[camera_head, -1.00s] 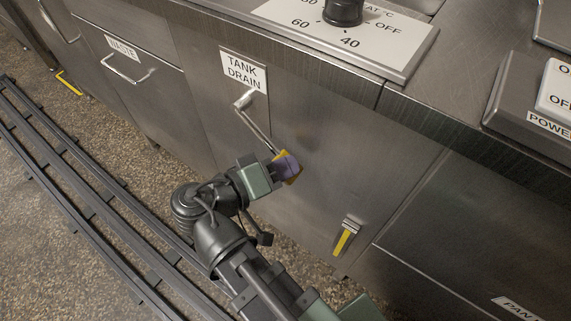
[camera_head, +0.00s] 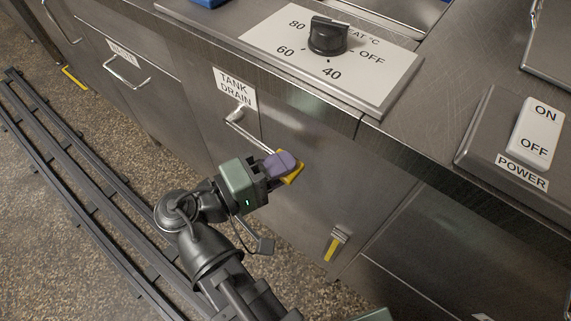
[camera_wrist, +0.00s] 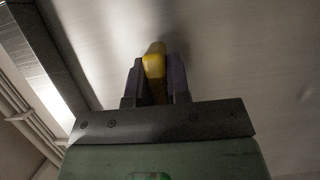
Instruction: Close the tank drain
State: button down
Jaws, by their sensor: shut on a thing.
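The tank drain lever (camera_head: 247,136) is a metal rod on the steel front, below the sign reading TANK DRAIN (camera_head: 235,88). It slants down to the right from its pivot and ends in a yellow handle (camera_head: 294,175). My gripper (camera_head: 282,164), with purple fingers, is shut on the yellow handle. In the wrist view the yellow handle (camera_wrist: 154,62) stands between my two fingers (camera_wrist: 155,82). The fingers hide part of the handle.
A yellow-marked bracket (camera_head: 335,243) sits on the front, lower right of the lever. The counter above holds a black heat knob (camera_head: 328,36) and a power switch (camera_head: 536,132). A waste drawer handle (camera_head: 127,75) juts out at left. Floor rails (camera_head: 75,185) run at lower left.

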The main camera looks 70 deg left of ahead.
jog(key=shift+r, duration=0.2)
dwell(0.3)
jog(key=c, duration=1.1)
grip_release()
